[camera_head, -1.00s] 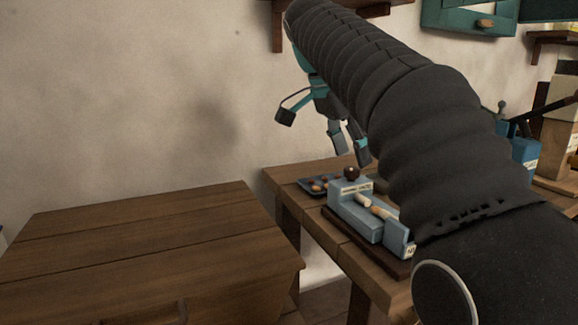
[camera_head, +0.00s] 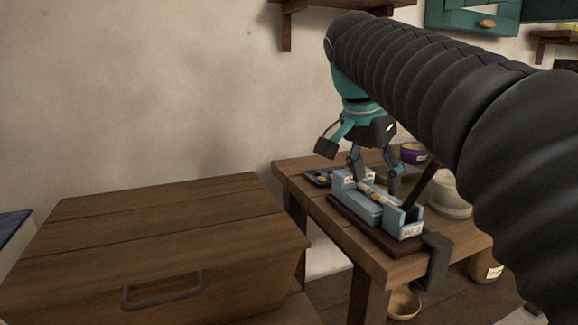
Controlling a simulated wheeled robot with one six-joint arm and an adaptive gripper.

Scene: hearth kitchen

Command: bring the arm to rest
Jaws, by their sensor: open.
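My arm, in a black ribbed sleeve, reaches from the lower right to the upper middle of the view. My gripper (camera_head: 376,178) hangs at its far end, teal and black, with its fingers pointing down. Its two fingers stand apart and nothing shows between them. In the picture they overlap the back of a blue-grey holder (camera_head: 362,207) on the small wooden table (camera_head: 313,205). I cannot tell whether they touch it. The sleeve hides part of the table's right side.
A dark tray (camera_head: 316,178) with small round pieces lies behind the holder. A purple bowl (camera_head: 413,153) and a pale grey vessel (camera_head: 447,196) stand to the right. A wooden chest (camera_head: 150,235) with a bare top is at left. A bowl (camera_head: 404,304) sits below the table.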

